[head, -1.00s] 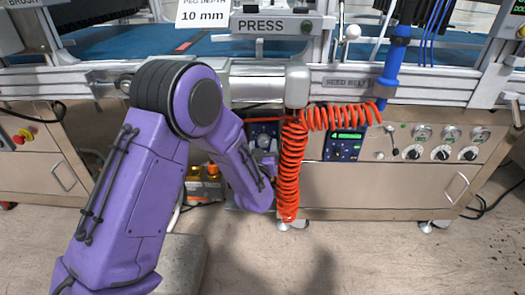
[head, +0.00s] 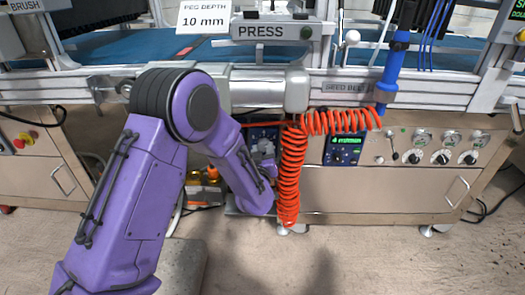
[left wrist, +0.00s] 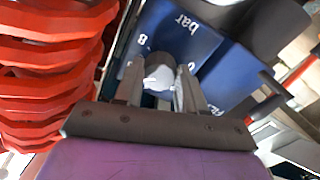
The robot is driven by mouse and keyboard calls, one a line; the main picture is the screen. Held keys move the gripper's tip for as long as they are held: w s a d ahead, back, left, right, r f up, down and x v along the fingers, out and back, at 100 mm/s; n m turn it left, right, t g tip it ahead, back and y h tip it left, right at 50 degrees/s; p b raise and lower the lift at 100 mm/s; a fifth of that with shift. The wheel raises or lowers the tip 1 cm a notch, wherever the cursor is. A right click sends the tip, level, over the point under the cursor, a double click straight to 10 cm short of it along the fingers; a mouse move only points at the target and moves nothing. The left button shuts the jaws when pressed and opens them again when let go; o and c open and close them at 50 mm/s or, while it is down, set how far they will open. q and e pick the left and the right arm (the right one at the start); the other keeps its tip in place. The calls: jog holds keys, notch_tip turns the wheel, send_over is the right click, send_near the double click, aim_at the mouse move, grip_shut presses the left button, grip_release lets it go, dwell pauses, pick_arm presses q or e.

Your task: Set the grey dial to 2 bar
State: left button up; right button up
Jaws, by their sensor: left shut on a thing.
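The grey dial (left wrist: 158,76) sits on a blue panel (left wrist: 182,32) in the left wrist view. The panel carries the word "bar" and white numerals, with an 8 left of the dial. My left gripper (left wrist: 157,88) is shut on the dial, one finger on each side. The dial's pointer and exact setting are hidden or too small to read. In the head view the blue panel (head: 262,133) shows below the machine's rail, partly covered by my left wrist and gripper (head: 264,152). My right gripper is not in view.
A coiled orange hose (head: 291,180) hangs just right of my left wrist and shows large in the left wrist view (left wrist: 45,75). A blue unit with a green display (head: 345,148) and several gauges and knobs lie further right. Bottles (head: 204,188) stand behind my left arm.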

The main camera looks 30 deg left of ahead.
pick_arm(q)
jog(key=n+p, duration=0.1)
jog(key=n, duration=0.5)
jog(key=shift+d, duration=0.1)
jog(key=n, duration=0.6)
jog(key=shift+y, duration=0.4)
jog(key=n, duration=0.5)
jog(key=shift+d+n+y, duration=0.1)
jog(key=shift+n+y, duration=0.3)
jog(key=n+b, duration=0.1)
jog(key=n, duration=0.4)
jog(key=shift+n, duration=0.4)
jog(key=o, duration=1.1)
jog(key=shift+r, duration=0.15)
jog(key=shift+c, duration=0.2)
